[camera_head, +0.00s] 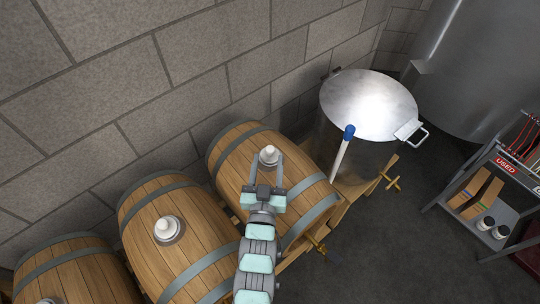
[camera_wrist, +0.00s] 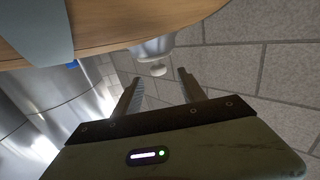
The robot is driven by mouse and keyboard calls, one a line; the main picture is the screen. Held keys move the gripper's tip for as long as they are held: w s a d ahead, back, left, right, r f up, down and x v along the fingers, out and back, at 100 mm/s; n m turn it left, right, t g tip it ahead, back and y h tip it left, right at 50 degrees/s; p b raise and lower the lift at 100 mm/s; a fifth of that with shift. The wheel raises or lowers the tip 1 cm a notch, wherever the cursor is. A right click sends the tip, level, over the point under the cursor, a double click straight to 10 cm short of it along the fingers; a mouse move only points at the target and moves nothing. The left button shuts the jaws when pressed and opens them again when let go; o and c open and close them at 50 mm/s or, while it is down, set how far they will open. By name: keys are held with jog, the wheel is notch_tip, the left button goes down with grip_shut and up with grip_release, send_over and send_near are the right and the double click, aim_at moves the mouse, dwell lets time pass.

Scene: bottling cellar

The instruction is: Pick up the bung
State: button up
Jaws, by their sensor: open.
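A pale grey bung (camera_head: 269,154) with a knob on top sits upright on the right-hand barrel (camera_head: 285,197). My gripper (camera_head: 266,166) is open and empty over this barrel. I see no contact. Similar bungs sit on the middle barrel (camera_head: 167,229) and the left barrel (camera_head: 46,301).
A block wall (camera_head: 180,70) runs behind the barrels. A steel pot (camera_head: 368,110) with a lid stands beyond the right-hand barrel, with a blue-topped white rod (camera_head: 344,150) in front. A shelf cart (camera_head: 485,200) stands at the right. Dark floor (camera_head: 385,245) lies open between.

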aim_at(270, 153)
jog(key=shift+w+d+f, duration=0.1)
jog(key=shift+w+d, duration=0.05)
jog(key=shift+w, duration=1.2)
jog(key=shift+w+d, duration=0.15)
jog(key=shift+w, duration=1.15)
jog(key=shift+s, duration=0.1)
grip_shut()
